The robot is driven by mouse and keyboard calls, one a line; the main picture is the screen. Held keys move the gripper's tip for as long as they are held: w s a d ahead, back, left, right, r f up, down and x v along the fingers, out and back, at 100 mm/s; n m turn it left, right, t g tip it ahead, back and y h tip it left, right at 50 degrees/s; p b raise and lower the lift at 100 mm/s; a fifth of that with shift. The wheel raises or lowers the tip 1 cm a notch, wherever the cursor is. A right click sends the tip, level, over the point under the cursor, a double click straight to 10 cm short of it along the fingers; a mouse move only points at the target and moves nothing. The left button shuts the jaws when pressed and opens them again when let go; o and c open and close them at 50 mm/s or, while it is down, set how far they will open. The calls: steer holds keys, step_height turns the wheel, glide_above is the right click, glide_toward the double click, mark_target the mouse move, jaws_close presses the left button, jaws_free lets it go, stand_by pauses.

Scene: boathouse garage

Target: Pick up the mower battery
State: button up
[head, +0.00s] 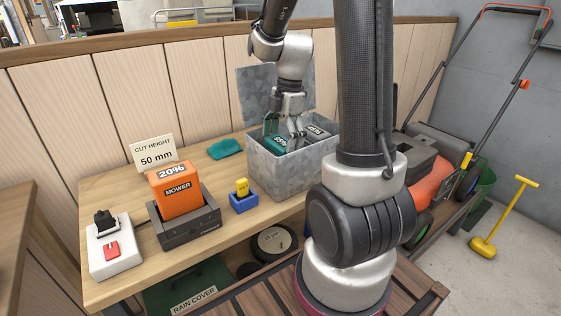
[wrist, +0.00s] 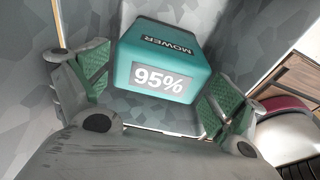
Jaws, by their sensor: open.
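A teal mower battery (wrist: 165,58) marked "95%" and "MOWER" shows in the wrist view, between the two green-padded fingers of my open gripper (head: 289,128). A gap shows on its left side; contact on its right is unclear. In the head view this teal battery (head: 279,143) lies in the grey metal box (head: 285,172), partly hidden by my gripper, which reaches into the box from above. A second, dark block (head: 317,131) with a percent label lies to its right. An orange mower battery (head: 175,190) marked "20%" stands in a dark dock (head: 190,230) at the left.
The box's lid (head: 262,88) stands open behind it. The bench (head: 115,195) also holds a red-switched white box (head: 112,250), a card (head: 153,151), a teal cloth (head: 225,149) and a blue holder (head: 243,202) with a yellow piece. A mower (head: 435,180) stands right.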

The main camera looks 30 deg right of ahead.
steer(key=shift+a+f, duration=0.2)
steer(key=shift+f, duration=1.05)
steer(key=c, duration=1.3)
steer(key=shift+c, duration=0.5)
steer(key=shift+r, duration=0.15)
